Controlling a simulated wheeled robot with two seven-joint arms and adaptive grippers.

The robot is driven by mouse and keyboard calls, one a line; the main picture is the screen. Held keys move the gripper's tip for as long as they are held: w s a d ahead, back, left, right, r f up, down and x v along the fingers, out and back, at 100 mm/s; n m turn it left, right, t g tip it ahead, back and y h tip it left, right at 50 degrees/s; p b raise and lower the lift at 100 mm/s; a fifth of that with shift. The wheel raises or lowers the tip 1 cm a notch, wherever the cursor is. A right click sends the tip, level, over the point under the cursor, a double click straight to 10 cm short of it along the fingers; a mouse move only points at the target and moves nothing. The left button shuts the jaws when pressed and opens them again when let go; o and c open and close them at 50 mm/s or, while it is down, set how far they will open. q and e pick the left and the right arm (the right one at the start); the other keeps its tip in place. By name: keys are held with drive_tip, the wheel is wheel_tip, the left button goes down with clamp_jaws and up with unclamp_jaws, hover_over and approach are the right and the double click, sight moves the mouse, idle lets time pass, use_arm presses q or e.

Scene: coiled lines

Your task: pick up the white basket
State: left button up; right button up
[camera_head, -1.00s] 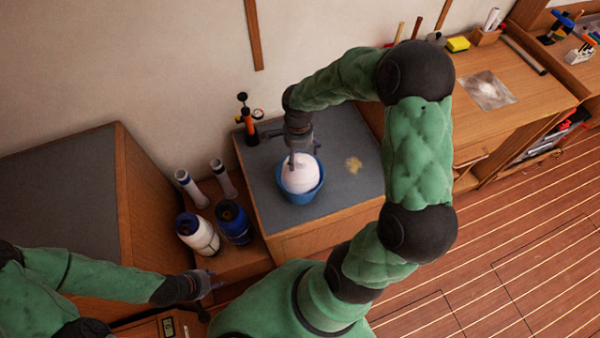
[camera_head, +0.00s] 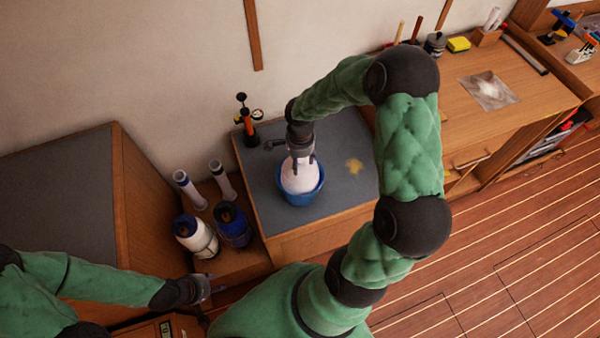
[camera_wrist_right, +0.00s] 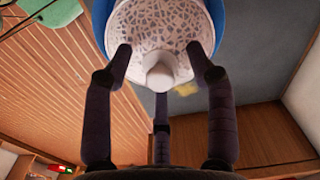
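The white basket (camera_head: 297,180) sits inside a blue bucket (camera_head: 303,198) on the dark grey top of a low wooden cabinet. In the right wrist view the basket (camera_wrist_right: 160,28) shows a lattice surface with a pale rounded knob (camera_wrist_right: 160,76) towards me. My right gripper (camera_head: 302,168) is over the basket. In the right wrist view its three dark fingers (camera_wrist_right: 160,72) are spread around the knob, with gaps visible, so it is open. My left gripper (camera_head: 210,286) is low at the left, away from the basket, its fingers apart and empty.
An orange and black pump (camera_head: 247,125) stands behind the bucket. White and blue bottles (camera_head: 197,238) and two pale tubes (camera_head: 222,180) stand to its left. A wooden workbench (camera_head: 500,110) is further right.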

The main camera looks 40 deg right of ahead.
drive_tip(key=shift+s+f, duration=0.1)
drive_tip(key=shift+s, duration=0.05)
drive_tip(key=c, duration=0.3)
drive_tip(key=shift+a, duration=0.1)
drive_tip(key=shift+c, duration=0.2)
drive_tip(key=shift+s, duration=0.1)
